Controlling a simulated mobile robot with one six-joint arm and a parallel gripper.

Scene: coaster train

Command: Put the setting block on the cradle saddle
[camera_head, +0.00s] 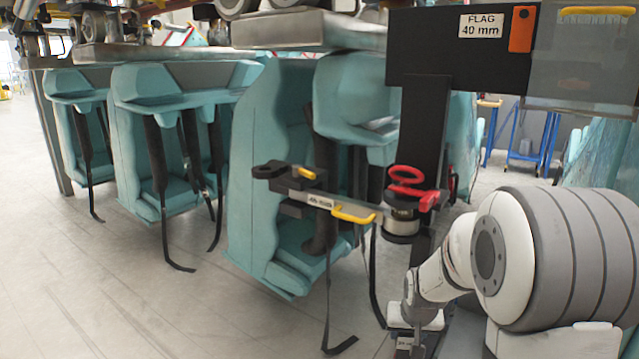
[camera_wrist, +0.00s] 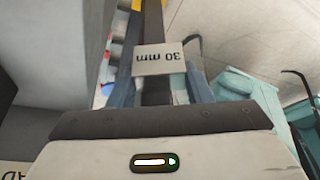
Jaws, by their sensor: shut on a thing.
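The setting block (camera_wrist: 168,60) is a small grey piece marked "30 mm", upside down in the wrist view. It sits at the tips of the blue-grey fingers of my gripper (camera_wrist: 160,85), which is shut on it. In the head view my white and grey arm is at the lower right, and a small labelled piece (camera_head: 403,344) shows by its end at the bottom edge. My gripper is not clear there. I cannot pick out the cradle saddle with certainty in either view.
A black post (camera_head: 425,130) carries a "FLAG 40 mm" sign (camera_head: 482,25). A gauge-like tool (camera_head: 315,198) with yellow parts and a red-handled clamp (camera_head: 408,178) sits left of the post. Floor (camera_head: 110,290) is clear at lower left.

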